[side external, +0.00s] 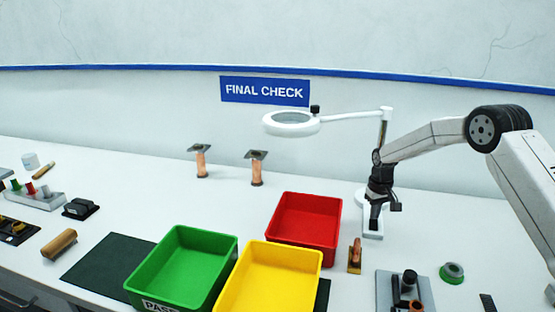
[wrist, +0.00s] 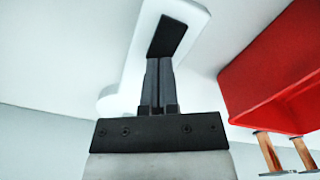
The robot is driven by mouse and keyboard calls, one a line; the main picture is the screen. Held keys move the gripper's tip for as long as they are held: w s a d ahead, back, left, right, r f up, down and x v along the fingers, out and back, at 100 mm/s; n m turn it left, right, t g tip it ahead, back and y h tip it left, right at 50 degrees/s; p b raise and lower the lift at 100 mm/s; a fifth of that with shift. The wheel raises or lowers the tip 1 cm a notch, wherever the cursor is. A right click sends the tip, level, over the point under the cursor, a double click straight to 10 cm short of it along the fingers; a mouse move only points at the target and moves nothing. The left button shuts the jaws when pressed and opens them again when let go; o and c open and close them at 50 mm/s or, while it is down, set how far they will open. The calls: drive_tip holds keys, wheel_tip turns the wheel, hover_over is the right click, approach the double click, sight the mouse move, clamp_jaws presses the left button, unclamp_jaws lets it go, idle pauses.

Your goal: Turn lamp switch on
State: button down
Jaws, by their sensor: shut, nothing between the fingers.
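The lamp is a white magnifier lamp (side external: 291,128) with a ring head on a jointed white arm and a post, standing at the right of the bench. In the wrist view its white base plate (wrist: 192,14) fills the top middle, with a dark rectangular switch (wrist: 170,35) on it. My gripper (side external: 374,226) points down over the base and its fingers are closed together. In the wrist view my gripper (wrist: 159,62) has its tips right at the near end of the switch. I cannot tell whether they touch it. The switch is hidden in the side view.
A red bin (side external: 303,222) stands just left of the lamp base. Yellow (side external: 268,250) and green (side external: 190,235) bins stand further left. A small wooden-handled tool (side external: 356,252), a grey tray (side external: 384,290) and a green tape roll (side external: 452,272) lie in front. Two copper posts stand behind.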

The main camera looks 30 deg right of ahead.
drive_tip(key=shift+f, duration=0.6)
idle(0.5)
drive_tip(key=shift+r, duration=3.55)
